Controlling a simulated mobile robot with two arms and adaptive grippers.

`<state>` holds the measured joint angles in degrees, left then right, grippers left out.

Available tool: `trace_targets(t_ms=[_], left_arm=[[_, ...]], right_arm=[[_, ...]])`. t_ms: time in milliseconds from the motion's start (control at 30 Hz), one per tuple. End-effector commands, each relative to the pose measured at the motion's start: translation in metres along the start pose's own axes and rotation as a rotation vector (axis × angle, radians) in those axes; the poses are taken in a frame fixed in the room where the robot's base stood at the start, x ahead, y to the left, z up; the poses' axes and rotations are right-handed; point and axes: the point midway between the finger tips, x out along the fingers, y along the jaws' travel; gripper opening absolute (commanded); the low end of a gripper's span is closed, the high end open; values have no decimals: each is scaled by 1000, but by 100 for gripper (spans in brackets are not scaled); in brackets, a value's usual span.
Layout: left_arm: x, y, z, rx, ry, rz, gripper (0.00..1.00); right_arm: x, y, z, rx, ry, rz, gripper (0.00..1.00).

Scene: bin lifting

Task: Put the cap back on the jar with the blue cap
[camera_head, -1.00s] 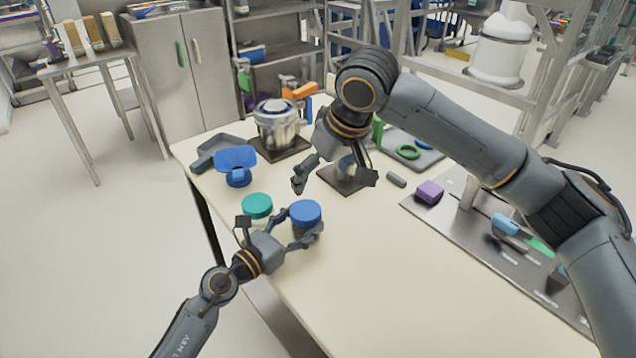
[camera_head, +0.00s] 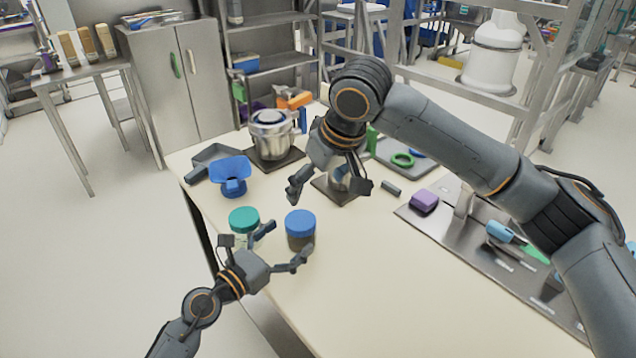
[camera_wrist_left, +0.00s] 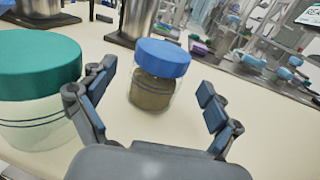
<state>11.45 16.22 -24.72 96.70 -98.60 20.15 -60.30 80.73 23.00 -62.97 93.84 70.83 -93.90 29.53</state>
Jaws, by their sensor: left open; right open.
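The jar with the blue cap (camera_head: 300,228) stands upright on the table, holding dark brown contents. Its blue cap sits on top of the jar, and it also shows in the left wrist view (camera_wrist_left: 162,58). My left gripper (camera_head: 286,246) is open just short of this jar. In the left wrist view the open fingers (camera_wrist_left: 160,105) lie either side of the jar with a gap, apart from it. My right gripper (camera_head: 328,190) is open and empty, farther back above the table, in front of a metal vessel that it partly hides.
A jar with a green cap (camera_head: 244,222) stands close beside my left gripper. A blue funnel (camera_head: 231,176), a grey tray (camera_head: 216,160) and a metal pot (camera_head: 272,134) are behind. A purple block (camera_head: 424,200) lies right. The table's front middle is clear.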

Motion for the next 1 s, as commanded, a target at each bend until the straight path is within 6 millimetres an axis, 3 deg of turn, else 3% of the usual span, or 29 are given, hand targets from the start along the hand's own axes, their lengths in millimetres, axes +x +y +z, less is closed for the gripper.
trace_targets(t_ms=[200, 400, 600, 1000], left_arm=[[-51, 0, -6, -4, 11, 0, 92], [-82, 0, -4, -4, 7, -1, 92], [-92, -1, -2, -3, 5, -2, 92], [-92, 0, -2, -3, 4, -1, 92]], right_arm=[[0, 0, 0, 0, 0, 0, 88], [0, 0, 0, 0, 0, 0, 88], [0, 0, 0, 0, 0, 0, 88], [0, 0, 0, 0, 0, 0, 88]])
